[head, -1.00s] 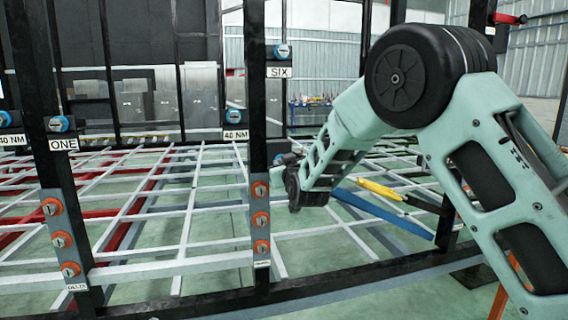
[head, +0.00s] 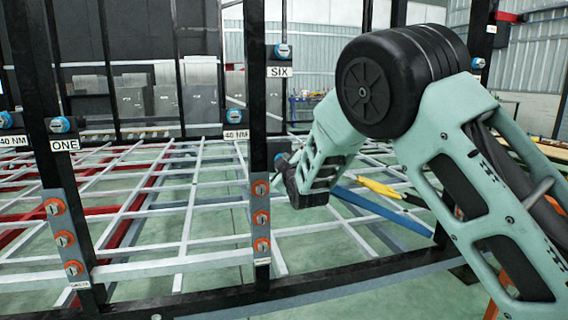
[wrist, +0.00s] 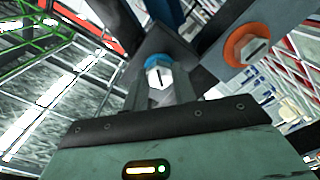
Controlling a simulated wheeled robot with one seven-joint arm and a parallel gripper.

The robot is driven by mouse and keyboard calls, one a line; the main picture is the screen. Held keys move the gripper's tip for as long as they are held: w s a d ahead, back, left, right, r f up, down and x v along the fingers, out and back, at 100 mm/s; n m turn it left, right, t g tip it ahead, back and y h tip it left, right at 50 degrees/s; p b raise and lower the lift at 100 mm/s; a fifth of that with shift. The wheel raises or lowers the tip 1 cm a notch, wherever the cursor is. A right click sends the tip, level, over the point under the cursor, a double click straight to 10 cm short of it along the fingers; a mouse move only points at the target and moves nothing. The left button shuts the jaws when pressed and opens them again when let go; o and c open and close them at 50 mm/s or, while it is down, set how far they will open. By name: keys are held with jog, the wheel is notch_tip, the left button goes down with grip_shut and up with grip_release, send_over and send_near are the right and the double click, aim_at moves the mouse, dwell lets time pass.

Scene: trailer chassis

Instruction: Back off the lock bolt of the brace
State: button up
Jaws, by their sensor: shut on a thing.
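In the wrist view a grey bolt head with a dark slot mark (wrist: 159,79) sits on a blue collar against a dark plate. My gripper (wrist: 162,92) is shut on this bolt, one finger on each side of the head. In the head view my gripper (head: 284,162) is at the middle black post (head: 257,110), above its orange-collared bolts (head: 261,218). The bolt in my jaws is mostly hidden there by the post and my wrist. I cannot read a label for it.
An orange-collared bolt (wrist: 245,46) is close to the right of my fingers in the wrist view. Blue-collared bolts sit by the SIX label (head: 279,72), the ONE label (head: 65,145) and a 40 NM label (head: 236,134). A grey lattice floor (head: 190,200) lies behind the posts.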

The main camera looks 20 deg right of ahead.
jog(key=shift+r, duration=0.1)
dwell(0.3)
jog(key=o, duration=1)
jog(key=shift+w, duration=0.1)
jog(key=s, duration=1.7)
jog(key=shift+s, duration=0.25)
